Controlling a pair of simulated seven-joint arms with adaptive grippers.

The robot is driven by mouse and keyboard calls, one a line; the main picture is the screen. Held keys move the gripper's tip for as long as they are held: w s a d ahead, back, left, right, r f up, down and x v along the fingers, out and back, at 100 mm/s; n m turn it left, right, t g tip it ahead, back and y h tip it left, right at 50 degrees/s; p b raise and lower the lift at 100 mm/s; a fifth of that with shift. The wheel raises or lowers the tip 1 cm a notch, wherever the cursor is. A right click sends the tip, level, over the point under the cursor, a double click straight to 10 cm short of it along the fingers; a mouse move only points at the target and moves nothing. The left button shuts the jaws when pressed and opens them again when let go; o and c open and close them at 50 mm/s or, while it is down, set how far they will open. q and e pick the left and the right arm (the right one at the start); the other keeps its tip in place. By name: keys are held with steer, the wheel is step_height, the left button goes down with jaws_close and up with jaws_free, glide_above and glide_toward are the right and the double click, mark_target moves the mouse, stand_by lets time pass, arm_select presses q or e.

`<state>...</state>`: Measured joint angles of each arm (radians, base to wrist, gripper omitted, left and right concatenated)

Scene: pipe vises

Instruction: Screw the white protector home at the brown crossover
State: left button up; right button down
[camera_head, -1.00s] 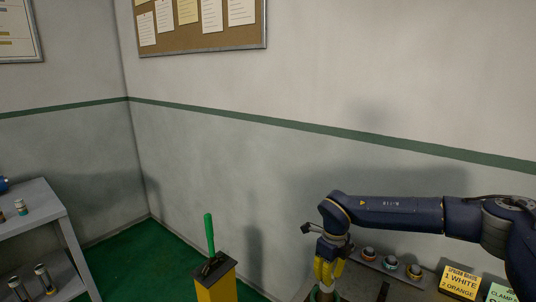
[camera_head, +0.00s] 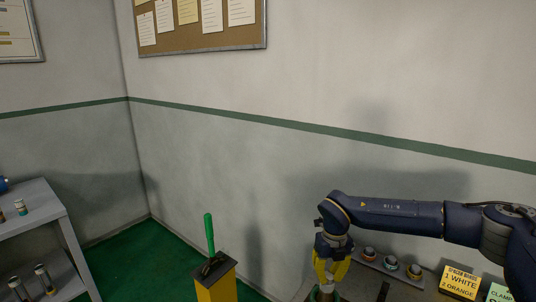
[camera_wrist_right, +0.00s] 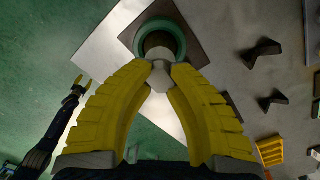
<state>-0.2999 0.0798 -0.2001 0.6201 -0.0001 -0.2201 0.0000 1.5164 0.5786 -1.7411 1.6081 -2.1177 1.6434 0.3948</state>
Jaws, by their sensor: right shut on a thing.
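My right gripper (camera_wrist_right: 160,70) points down in the wrist view, its yellow fingertips shut on a small whitish piece, apparently the white protector (camera_wrist_right: 160,82). Just beyond the tips is a green ring (camera_wrist_right: 179,37) with a brown round part (camera_wrist_right: 158,39) inside it, which looks like the brown crossover. The protector overlaps the ring's lower edge in this view; whether it sits on the thread I cannot tell. In the head view the right gripper (camera_head: 327,283) is above the ring at the bottom edge. My left gripper (camera_wrist_right: 78,86) appears small at the wrist view's left, its jaws unclear.
Behind the right gripper is a rack with several ringed pieces (camera_head: 391,263). A yellow sign (camera_head: 460,282) and a green sign stand to the right. A yellow post with a green handle (camera_head: 209,234) stands left. A grey shelf (camera_head: 38,200) is at the far left.

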steer(key=m, duration=0.4)
steer(key=shift+m, duration=0.3)
steer(key=m, duration=0.4)
steer(key=shift+m, duration=0.3)
steer(key=c, duration=1.4)
jaws_free()
steer(key=shift+r, duration=0.15)
steer(key=shift+r, duration=0.95)
